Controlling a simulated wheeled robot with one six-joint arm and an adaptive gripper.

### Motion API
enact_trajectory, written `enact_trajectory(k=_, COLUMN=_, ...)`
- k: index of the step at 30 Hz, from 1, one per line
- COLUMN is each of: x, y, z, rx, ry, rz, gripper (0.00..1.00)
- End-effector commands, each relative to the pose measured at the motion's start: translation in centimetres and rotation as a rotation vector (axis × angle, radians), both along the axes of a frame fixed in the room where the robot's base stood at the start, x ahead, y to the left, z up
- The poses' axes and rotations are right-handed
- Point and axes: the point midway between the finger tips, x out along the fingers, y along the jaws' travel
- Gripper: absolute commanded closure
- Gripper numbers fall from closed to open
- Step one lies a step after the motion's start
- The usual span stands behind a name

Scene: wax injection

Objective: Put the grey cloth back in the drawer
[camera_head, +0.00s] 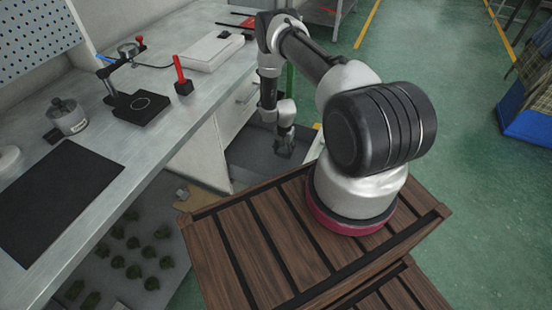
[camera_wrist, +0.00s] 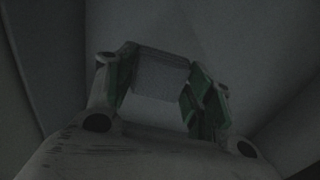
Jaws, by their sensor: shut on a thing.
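My gripper (camera_head: 284,148) points down inside the open drawer (camera_head: 250,158) under the bench, in the head view. In the dark wrist view, the green-padded fingers of my gripper (camera_wrist: 160,82) are closed on a small grey piece, the grey cloth (camera_wrist: 161,73), which fills the space between them. In the head view I cannot make out the cloth apart from the gripper. I cannot tell whether the cloth touches the drawer floor. Pale grey surfaces lie around the fingers in the wrist view.
The bench top (camera_head: 165,140) above the drawer carries a black stand (camera_head: 140,106), a red-handled tool (camera_head: 182,80), a white flat box (camera_head: 212,50) and a black mat (camera_head: 60,200). Several small green pieces (camera_head: 133,258) lie on a lower surface.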

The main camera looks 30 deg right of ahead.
Motion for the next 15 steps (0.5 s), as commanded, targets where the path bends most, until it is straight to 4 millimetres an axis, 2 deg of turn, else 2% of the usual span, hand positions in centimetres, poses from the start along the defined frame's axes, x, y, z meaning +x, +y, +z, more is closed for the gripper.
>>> enact_trajectory(k=1, x=0.0, y=0.0, z=-1.0, rx=0.0, ry=0.0, rz=0.001, gripper=0.77)
enact_trajectory(k=7, x=0.0, y=0.0, z=-3.2, rx=0.0, ry=0.001, rz=0.001, gripper=0.77)
enact_trajectory(k=12, x=0.0, y=0.0, z=-5.8, rx=0.0, ry=-0.001, rz=0.002, gripper=0.77)
enact_trajectory(k=15, x=0.1, y=0.0, z=-6.5, rx=0.0, ry=-0.001, rz=0.002, gripper=0.77)
